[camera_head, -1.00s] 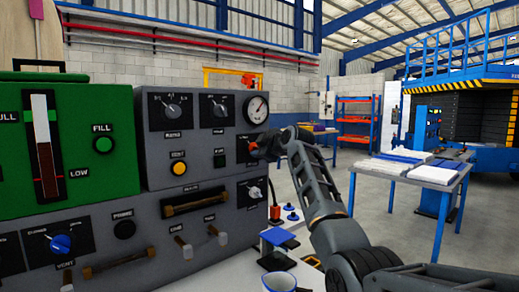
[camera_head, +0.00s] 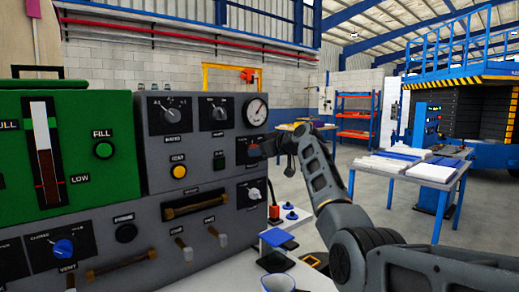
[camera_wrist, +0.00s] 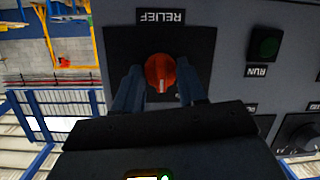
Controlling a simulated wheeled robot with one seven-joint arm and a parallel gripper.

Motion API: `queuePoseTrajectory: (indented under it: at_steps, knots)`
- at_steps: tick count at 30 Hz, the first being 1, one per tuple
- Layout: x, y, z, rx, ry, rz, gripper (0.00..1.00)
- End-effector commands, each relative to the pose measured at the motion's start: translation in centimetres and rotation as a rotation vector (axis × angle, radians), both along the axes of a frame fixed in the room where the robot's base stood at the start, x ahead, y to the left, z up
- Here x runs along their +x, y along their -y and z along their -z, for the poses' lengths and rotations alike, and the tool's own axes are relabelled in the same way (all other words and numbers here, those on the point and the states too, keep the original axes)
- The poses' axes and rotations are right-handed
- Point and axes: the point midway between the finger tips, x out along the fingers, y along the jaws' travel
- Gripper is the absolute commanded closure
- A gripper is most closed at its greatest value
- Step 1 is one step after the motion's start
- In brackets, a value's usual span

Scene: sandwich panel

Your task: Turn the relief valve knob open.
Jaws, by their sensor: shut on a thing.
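The relief valve knob (camera_wrist: 160,72) is orange-red with a pale pointer line, on a dark plate labelled RELIEF, which appears upside down in the wrist view. My gripper (camera_wrist: 160,88) has one finger on each side of the knob and is shut on it. In the head view my gripper (camera_head: 268,148) is at the right edge of the grey panel (camera_head: 215,100), below the round gauge. There it hides part of the knob (camera_head: 254,150). The knob's exact turn angle is hard to read in the head view.
A green RUN button (camera_wrist: 264,46) is beside the relief plate in the wrist view. A white-knobbed dial (camera_head: 253,193) sits below the relief knob. A blue-legged table (camera_head: 420,168) stands at the right.

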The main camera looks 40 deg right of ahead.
Motion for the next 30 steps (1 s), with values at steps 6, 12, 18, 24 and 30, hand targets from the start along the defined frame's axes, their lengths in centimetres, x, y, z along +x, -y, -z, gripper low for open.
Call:
queuePoseTrajectory:
  at_steps: [6, 12, 18, 24, 30]
  knots:
    - [0.05, 0.04, 0.17, 0.208, -0.009, -0.002, 0.90]
    - [0.06, 0.09, 0.19, 0.396, -0.015, -0.003, 0.90]
    - [0.06, 0.16, 0.33, 0.566, -0.022, -0.002, 0.90]
    - [0.06, 0.21, 0.33, 0.697, -0.025, -0.002, 0.90]
    - [0.08, 0.23, 0.34, 0.780, -0.028, -0.001, 0.90]
